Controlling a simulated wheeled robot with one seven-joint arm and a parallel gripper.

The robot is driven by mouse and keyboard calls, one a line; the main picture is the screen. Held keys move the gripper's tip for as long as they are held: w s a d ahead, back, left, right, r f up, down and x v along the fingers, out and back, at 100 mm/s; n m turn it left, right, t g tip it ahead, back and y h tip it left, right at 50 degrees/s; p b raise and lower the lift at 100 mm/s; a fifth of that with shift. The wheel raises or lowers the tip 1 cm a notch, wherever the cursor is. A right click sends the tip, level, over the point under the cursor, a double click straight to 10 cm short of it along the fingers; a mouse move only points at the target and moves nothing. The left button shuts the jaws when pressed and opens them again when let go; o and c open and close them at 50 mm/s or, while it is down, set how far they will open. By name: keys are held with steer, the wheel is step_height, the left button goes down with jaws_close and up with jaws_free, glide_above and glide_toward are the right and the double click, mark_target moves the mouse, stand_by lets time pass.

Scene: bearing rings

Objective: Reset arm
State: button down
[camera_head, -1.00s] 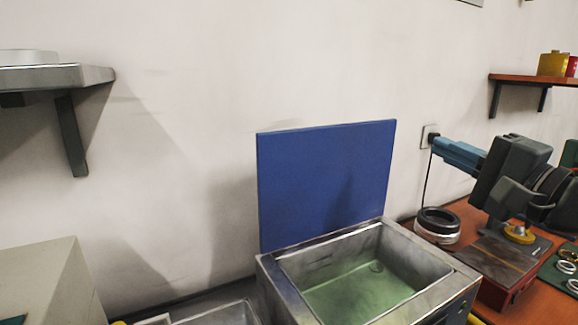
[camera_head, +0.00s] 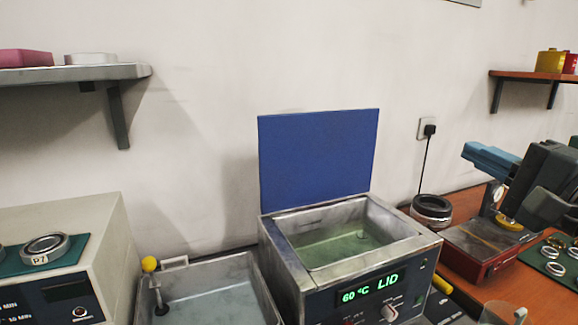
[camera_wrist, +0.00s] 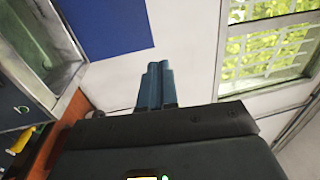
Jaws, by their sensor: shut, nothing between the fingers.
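My gripper (camera_head: 487,156) is at the right in the head view, with its blue fingers pointing left over the wooden bench. In the wrist view the two blue fingers (camera_wrist: 155,85) lie side by side, shut, with nothing between them. The fingers are in front of the white wall and touch nothing.
A heated bath (camera_head: 345,255) with its blue lid (camera_head: 318,160) raised stands left of my arm. A window (camera_wrist: 268,45) shows in the wrist view.

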steer(key=s+a+f+n+h, duration=0.1)
steer(key=s+f+h, duration=0.1)
steer(key=s+f, duration=0.45)
steer(key=s+f+g+h, duration=0.1)
steer(key=s+f+h, duration=0.2)
steer(key=f, duration=0.7)
steer(key=s+a+f+n+h, duration=0.1)
steer(key=s+f+h, duration=0.1)
steer(key=s+f, duration=0.45)
steer(key=s+a+f+n+g, duration=0.1)
steer(key=s+n, duration=0.4)
steer(key=s, duration=0.8)
steer(key=s+a+f+n+g, duration=0.1)
steer(key=s+n, duration=0.5)
steer(key=s, duration=0.6)
step_height(320, 180, down, 3)
steer(key=shift+s+a+r+n, duration=0.2)
steer(key=shift+s+a+n, duration=0.15)
steer(key=shift+a, duration=0.45)
